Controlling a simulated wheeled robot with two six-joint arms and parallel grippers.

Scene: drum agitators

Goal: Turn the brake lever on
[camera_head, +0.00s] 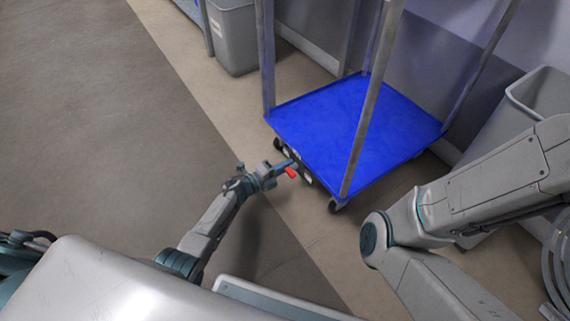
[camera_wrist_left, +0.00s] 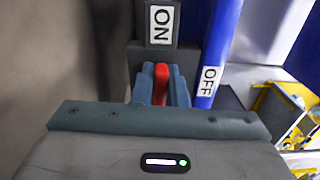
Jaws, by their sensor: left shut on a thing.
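A cart with a blue platform (camera_head: 350,125) and upright metal posts stands on the floor in the head view. The red brake lever (camera_head: 291,173) is at its near lower edge and also shows in the left wrist view (camera_wrist_left: 161,82). My left gripper (camera_head: 284,168) is shut on the lever, with its blue-grey fingers on both sides of it. In the left wrist view, an ON label (camera_wrist_left: 162,25) is on a dark block straight beyond the lever. An OFF label (camera_wrist_left: 208,81) is on a blue bar to the right. My right gripper is out of view.
A grey bin (camera_head: 233,35) stands behind the cart on the left, and another grey bin (camera_head: 510,115) stands at the right. A wall runs behind the cart. The floor (camera_head: 100,110) left of the cart is clear. Yellow parts (camera_wrist_left: 285,112) show at the wrist view's right.

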